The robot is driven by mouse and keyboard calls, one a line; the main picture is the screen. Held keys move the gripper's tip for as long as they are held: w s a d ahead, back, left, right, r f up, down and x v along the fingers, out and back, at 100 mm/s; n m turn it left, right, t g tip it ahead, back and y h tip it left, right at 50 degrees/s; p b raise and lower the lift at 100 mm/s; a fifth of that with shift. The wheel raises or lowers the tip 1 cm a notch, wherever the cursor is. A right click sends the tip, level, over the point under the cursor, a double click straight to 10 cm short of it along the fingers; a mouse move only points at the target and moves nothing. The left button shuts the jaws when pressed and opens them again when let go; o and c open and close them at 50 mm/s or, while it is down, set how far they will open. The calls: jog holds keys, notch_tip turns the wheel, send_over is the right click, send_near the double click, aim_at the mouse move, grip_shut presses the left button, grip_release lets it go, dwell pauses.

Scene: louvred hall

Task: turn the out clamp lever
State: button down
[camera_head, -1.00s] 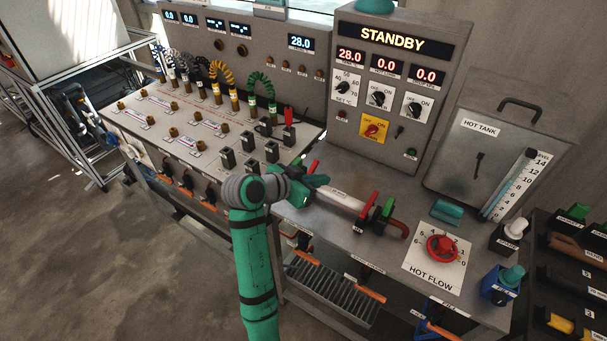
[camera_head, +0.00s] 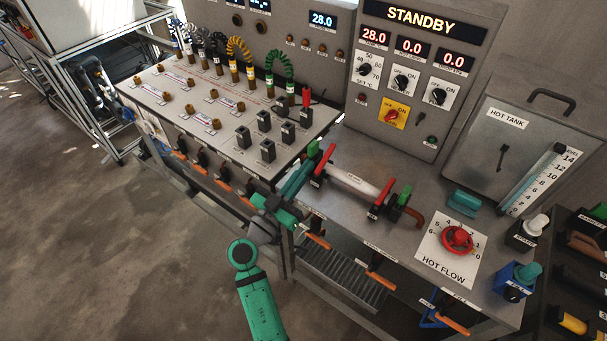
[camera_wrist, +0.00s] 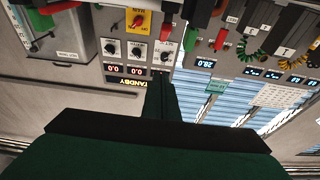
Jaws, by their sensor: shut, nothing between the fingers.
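A pale tube lies on the bench with a clamp at each end. Each clamp has a red lever and a green part. The left red lever (camera_head: 326,159) is tilted up, beside a green block (camera_head: 313,149). The right red lever (camera_head: 381,195) stands beside another green part (camera_head: 404,195). I cannot read which one is labelled out. My green gripper (camera_head: 303,172) is shut and empty, its tip close to the left clamp; contact cannot be told. In the wrist view, upside down, a red lever (camera_wrist: 166,26) shows beyond my dark finger.
The control box (camera_head: 425,75) reading STANDBY stands behind the tube. The HOT FLOW red knob (camera_head: 457,239) and the hot tank (camera_head: 520,130) are to the right. A terminal panel (camera_head: 185,95) with cables and black switches is at the left.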

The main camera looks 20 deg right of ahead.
jog(key=r, duration=0.2)
send_over(321, 163)
jog(key=s+a, duration=0.1)
jog(key=a, duration=0.1)
jog(key=shift+s+d+f, duration=0.1)
jog(key=shift+d+f, duration=0.05)
jog(key=shift+d, duration=0.05)
jog(key=f, duration=0.1)
jog(key=w+d+f, duration=0.1)
jog(key=f, duration=0.1)
jog(key=shift+d, duration=0.15)
jog(key=shift+d+f, duration=0.1)
jog(key=shift+f, duration=0.2)
jog(key=shift+w, duration=0.1)
